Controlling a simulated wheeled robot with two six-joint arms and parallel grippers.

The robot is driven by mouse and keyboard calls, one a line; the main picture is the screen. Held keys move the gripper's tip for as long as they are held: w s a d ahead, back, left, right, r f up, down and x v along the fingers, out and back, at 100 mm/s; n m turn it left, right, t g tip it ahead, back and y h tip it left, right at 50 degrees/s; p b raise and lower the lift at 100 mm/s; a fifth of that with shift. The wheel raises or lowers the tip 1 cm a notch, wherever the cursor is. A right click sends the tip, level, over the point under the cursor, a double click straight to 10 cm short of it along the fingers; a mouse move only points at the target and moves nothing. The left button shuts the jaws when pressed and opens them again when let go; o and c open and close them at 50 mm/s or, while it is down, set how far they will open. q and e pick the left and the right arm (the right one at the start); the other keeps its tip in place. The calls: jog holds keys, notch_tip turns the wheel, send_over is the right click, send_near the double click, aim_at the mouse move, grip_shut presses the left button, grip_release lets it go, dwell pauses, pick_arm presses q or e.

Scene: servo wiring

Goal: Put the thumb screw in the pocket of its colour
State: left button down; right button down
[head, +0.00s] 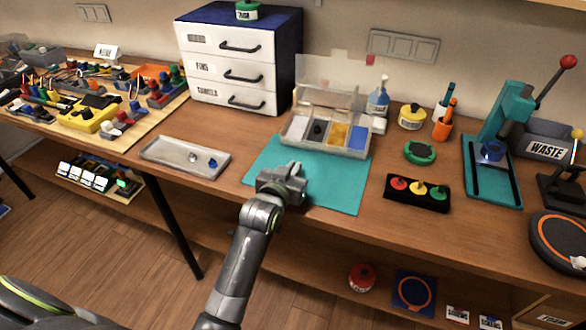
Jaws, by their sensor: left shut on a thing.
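My left gripper (291,174) is over the teal mat (340,196), in front of the sorting box. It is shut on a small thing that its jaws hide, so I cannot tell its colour. The sorting box (290,137) stands at the back of the mat with its clear lid raised. Its pockets show a pale one (298,127), a black one (317,131), a yellow one (338,135) and a blue one (358,138). A grey tray (170,158) to the left holds a small silver piece (192,157) and a blue-and-silver piece (212,162). My right gripper is out of view.
A white drawer unit (230,70) stands behind the tray. A black holder (416,193) with red, yellow and green knobs lies right of the mat, near a green round piece (420,152). A teal press (493,165) stands farther right. The mat's right part is clear.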

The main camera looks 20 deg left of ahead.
pick_arm(q)
jog(key=shift+f, duration=0.1)
jog(key=c, duration=1.6)
grip_release()
